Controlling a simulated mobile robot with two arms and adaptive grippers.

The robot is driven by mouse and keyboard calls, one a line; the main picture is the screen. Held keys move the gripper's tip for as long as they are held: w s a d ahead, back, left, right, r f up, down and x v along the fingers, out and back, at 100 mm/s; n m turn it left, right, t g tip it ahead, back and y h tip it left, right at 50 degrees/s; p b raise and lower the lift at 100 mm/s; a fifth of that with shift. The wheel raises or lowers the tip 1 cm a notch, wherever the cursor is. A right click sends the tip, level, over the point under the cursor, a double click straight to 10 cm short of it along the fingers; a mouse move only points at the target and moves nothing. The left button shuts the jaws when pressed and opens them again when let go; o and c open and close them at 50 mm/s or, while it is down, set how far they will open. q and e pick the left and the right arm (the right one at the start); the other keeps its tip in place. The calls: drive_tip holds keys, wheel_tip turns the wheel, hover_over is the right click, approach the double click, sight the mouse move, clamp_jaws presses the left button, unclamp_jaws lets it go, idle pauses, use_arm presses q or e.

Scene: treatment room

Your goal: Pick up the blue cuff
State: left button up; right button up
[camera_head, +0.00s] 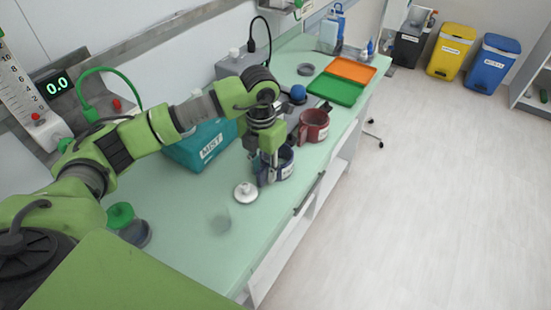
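The blue cuff (287,167), a dark blue rounded thing with a pale label, stands on the light green counter (190,230). My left gripper (266,174) comes down over it, with the fingers at its left side and partly in front of it. I cannot tell from this view whether the fingers are closed on the cuff or only beside it. The cuff's left part is hidden by the gripper. My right gripper is not in view.
A red cuff (315,124) stands just behind the blue one. A white round thing (246,192) lies in front. A teal box (196,153) marked MIST is at the left. Orange (350,71) and green (336,89) trays lie farther back. The near counter is mostly clear.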

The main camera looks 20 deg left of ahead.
use_arm(q)
clamp_jaws()
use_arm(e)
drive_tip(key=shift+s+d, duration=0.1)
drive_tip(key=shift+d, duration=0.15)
